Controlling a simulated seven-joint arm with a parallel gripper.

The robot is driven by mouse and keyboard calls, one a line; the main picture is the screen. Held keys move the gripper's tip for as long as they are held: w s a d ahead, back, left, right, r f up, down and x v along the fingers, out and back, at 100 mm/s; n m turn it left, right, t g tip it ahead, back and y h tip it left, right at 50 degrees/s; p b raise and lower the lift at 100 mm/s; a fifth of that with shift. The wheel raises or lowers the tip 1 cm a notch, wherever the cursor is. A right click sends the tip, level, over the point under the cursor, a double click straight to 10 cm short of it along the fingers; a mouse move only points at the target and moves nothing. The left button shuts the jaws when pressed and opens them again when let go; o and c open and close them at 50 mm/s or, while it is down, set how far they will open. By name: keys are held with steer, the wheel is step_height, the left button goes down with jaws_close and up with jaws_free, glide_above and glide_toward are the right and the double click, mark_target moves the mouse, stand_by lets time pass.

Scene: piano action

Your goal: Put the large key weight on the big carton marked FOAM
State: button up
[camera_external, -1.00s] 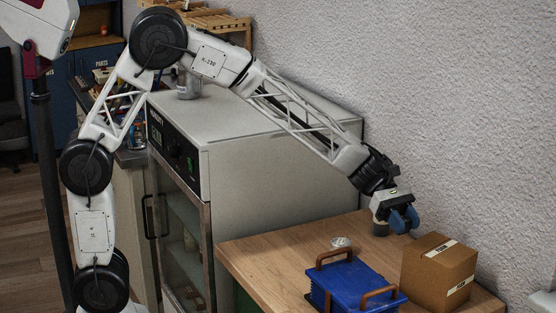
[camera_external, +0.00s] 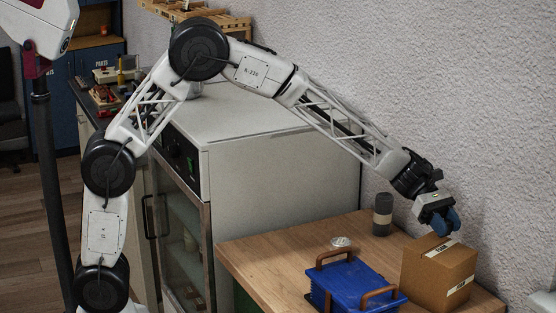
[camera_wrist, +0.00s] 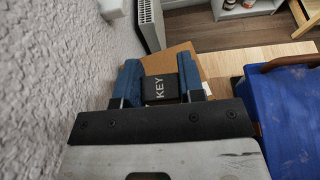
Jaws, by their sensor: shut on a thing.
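The large key weight, a black block with KEY in white letters (camera_wrist: 161,88), sits between the two blue fingers of my gripper (camera_external: 447,222) in the wrist view; my gripper is shut on it. In the external view the fingers hide most of the weight. The big brown carton marked FOAM (camera_external: 438,278) stands on the wooden table against the wall side. My gripper is just above the carton's top, near its back edge. The carton's top (camera_wrist: 178,54) also shows beyond the fingers in the wrist view. Whether the weight touches it I cannot tell.
A blue crate with brown handles (camera_external: 352,287) stands left of the carton. A dark grey cylinder (camera_external: 382,215) stands behind, near the wall. A small clear round item (camera_external: 341,242) lies behind the crate. The table's left part (camera_external: 255,260) is clear.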

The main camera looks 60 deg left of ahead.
steer(key=shift+f, duration=1.7)
steer(key=shift+f, duration=0.1)
steer(key=o, duration=1)
steer(key=shift+f, duration=0.1)
steer(key=shift+r, duration=0.2)
steer(key=v, duration=1.2)
steer(key=shift+a, duration=0.1)
